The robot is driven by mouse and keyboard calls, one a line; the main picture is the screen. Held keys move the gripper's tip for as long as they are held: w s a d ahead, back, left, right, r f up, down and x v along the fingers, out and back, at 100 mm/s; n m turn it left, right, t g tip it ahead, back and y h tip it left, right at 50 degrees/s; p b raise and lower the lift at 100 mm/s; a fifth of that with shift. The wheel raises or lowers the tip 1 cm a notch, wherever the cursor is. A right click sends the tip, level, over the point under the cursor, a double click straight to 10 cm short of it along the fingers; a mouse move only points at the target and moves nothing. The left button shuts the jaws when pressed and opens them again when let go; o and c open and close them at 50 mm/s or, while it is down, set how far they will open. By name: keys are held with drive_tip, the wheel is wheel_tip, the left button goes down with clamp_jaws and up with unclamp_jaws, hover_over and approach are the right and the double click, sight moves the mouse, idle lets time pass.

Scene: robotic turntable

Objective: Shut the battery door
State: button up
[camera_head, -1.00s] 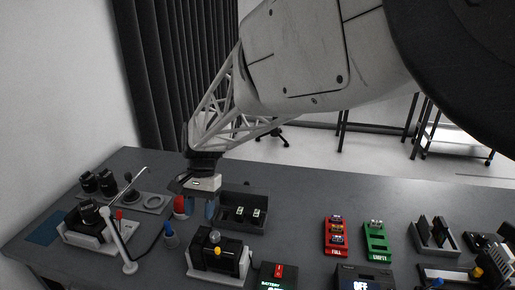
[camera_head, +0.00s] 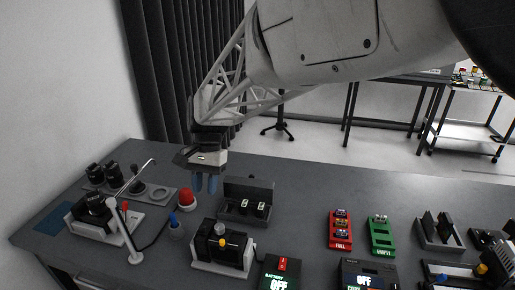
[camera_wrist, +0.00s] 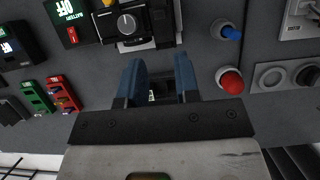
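A black camera-like device (camera_head: 222,243) with a silver dial and a yellow button sits in a white holder at front centre-left; its dial side shows at the top of the wrist view (camera_wrist: 127,24). I cannot make out a battery door on it or its state. My gripper (camera_head: 206,184) hangs above the table behind the device, fingers pointing down. In the wrist view its two blue fingers (camera_wrist: 160,80) are apart, with nothing held. A dark box (camera_head: 236,213) with two small batteries inside stands beyond the device, right of my gripper; the fingers partly hide it in the wrist view.
A red dome button (camera_head: 187,197) and a blue-tipped item (camera_head: 174,226) stand left of the device. A second camera (camera_head: 94,208) is farther left. Red (camera_head: 340,231) and green (camera_head: 381,236) trays lie right.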

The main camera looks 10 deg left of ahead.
sight(202, 226)
drive_tip(key=shift+s+f+t, duration=0.25)
drive_tip(key=shift+s+t, duration=0.5)
drive_tip(key=shift+s, duration=0.1)
drive_tip(key=shift+s+f+t, duration=0.25)
drive_tip(key=shift+s+t, duration=0.45)
drive_tip(key=shift+s, duration=0.15)
drive_tip(key=shift+s+f+t, duration=0.25)
drive_tip(key=shift+s+t, duration=0.5)
drive_tip(key=shift+s, duration=0.1)
drive_tip(key=shift+f, duration=0.1)
drive_tip(key=shift+f, duration=3.85)
clamp_jaws()
